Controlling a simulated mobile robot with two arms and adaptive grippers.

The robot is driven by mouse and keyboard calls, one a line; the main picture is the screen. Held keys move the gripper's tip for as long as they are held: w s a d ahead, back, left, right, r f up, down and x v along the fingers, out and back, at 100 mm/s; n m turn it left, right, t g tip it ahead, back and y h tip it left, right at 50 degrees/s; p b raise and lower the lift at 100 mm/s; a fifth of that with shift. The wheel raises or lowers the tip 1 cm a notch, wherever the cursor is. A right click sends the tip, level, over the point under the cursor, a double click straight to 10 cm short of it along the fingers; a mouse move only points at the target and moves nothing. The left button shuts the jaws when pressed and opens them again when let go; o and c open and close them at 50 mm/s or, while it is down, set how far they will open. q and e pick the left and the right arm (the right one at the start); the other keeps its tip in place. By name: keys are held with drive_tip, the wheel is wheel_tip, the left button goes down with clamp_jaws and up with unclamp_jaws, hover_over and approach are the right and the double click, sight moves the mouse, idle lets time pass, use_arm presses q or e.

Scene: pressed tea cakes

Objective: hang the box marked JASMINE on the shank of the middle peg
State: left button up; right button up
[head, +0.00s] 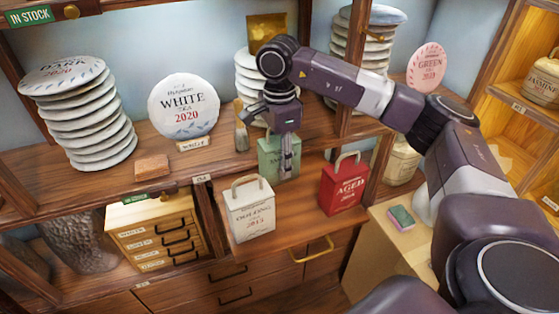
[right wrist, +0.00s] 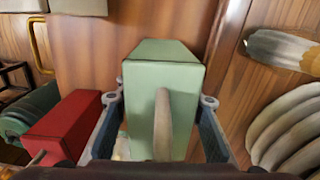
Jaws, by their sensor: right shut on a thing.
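My right gripper (head: 287,165) is shut on a pale green box (head: 267,163) with a handle, over the wooden counter. In the right wrist view the green box (right wrist: 142,90) sits between the two fingers, its handle toward the camera. I cannot read its marking. A white box (head: 250,212) with a handle, its marking apparently OOLONG, stands at the front left. A red box (head: 345,186) marked AGED stands at the right; it also shows in the right wrist view (right wrist: 68,125). A cream item that seems marked JASMINE (head: 545,82) is on the right shelf. I cannot make out any pegs. My left gripper is out of view.
Stacked tea cakes (head: 85,115) and a round cake marked WHITE (head: 184,106) stand on the shelf behind. A small drawer chest (head: 155,232) is at the left. A brass handle (head: 313,252) sticks out below the counter. A cream canister (head: 400,164) stands behind my right arm.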

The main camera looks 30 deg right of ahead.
drive_tip(key=shift+f, duration=0.55)
drive_tip(key=shift+f, duration=0.25)
drive_tip(key=o, duration=1.2)
drive_tip(key=shift+r, duration=0.15)
